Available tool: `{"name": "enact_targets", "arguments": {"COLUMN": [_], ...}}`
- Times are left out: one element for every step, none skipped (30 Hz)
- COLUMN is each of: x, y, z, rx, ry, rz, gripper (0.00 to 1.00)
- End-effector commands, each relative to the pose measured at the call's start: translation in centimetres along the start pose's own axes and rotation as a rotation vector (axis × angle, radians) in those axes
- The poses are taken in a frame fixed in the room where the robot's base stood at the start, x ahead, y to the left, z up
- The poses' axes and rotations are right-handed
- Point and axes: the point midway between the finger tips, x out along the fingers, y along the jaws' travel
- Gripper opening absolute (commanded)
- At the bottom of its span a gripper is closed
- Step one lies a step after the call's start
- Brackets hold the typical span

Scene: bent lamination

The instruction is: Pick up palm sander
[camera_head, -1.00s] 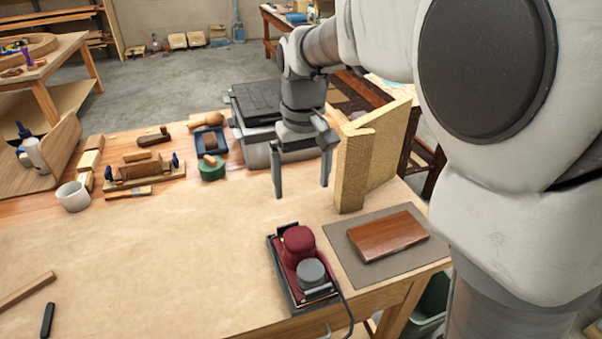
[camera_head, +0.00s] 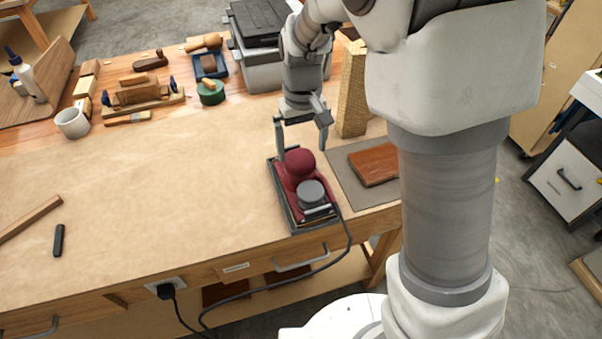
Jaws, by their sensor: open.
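The palm sander (camera_head: 299,180) is dark red with a grey round knob and a dark base. It sits at the workbench's front right, and its black cord runs over the front edge. My gripper (camera_head: 301,152) is open and empty, pointing down. Its fingers are at the sander's far end, the left finger close to the red body and the right finger beside it. I cannot tell whether either finger touches the sander.
A reddish wood block (camera_head: 373,165) lies on a grey mat (camera_head: 345,178) right of the sander. A tan upright block (camera_head: 352,95) and a grey toolbox (camera_head: 258,68) stand behind. Free paper-covered bench (camera_head: 160,190) lies to the left. A drawer handle (camera_head: 301,258) projects in front.

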Motion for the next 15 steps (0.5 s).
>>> {"name": "enact_targets", "arguments": {"x": [0.5, 0.9, 1.5, 2.0, 2.5, 3.1, 3.6, 4.0, 4.4, 4.6, 4.8, 5.0, 5.0, 5.1, 5.0], "y": [-0.1, -0.1, -0.1, -0.2, -0.2, -0.3, -0.3, -0.3, -0.2, -0.2, -0.2, -0.3, -0.3, -0.3, -0.3], "z": [0.0, 0.0, 0.0, 0.0, 0.0, -0.1, -0.1, -0.1, -0.1, -0.1, -0.1, -0.1, -0.1, -0.1, -0.1], "rx": [0.0, 0.0, -0.001, -0.001, -0.002, 0.0, 0.001, 0.0, -0.001, -0.001, -0.001, 0.0, 0.0, 0.0, 0.0], "ry": [-0.002, -0.003, -0.005, -0.005, -0.005, -0.005, -0.004, -0.004, -0.003, -0.002, -0.002, -0.002, -0.002, -0.001, -0.001], "rz": [0.0, 0.0, 0.001, 0.001, 0.001, 0.001, 0.001, 0.0, 0.0, 0.001, 0.0, 0.0, 0.0, 0.0, 0.0], "gripper": [1.0, 1.0, 1.0, 1.0, 1.0, 1.0, 1.0, 1.0, 1.0, 1.0, 1.0, 1.0, 1.0, 1.0, 1.0]}}
